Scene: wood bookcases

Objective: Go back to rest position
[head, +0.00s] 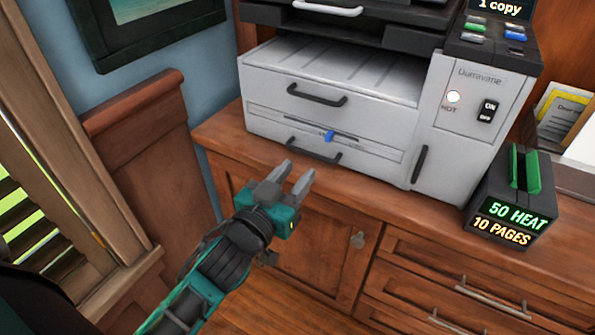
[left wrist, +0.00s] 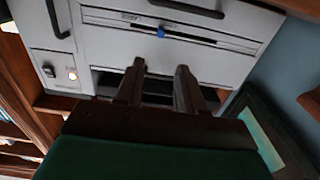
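My left gripper (head: 292,178) is in front of the wood cabinet in the head view, its two fingers apart with nothing between them. It points toward the lower drawer of the white printer and looks clear of it. In the left wrist view the two fingers (left wrist: 160,85) are also apart and empty, with the printer (left wrist: 110,45) beyond them. My right gripper does not show in either view.
The printer (head: 345,72) stands on the wood cabinet top (head: 350,190), with a blue slider (head: 329,136) on its front. A dark box with green slots (head: 512,200) reads 50 HEAT, 10 PAGES. Window blinds (head: 30,185) and a wood panel (head: 150,150) are at left.

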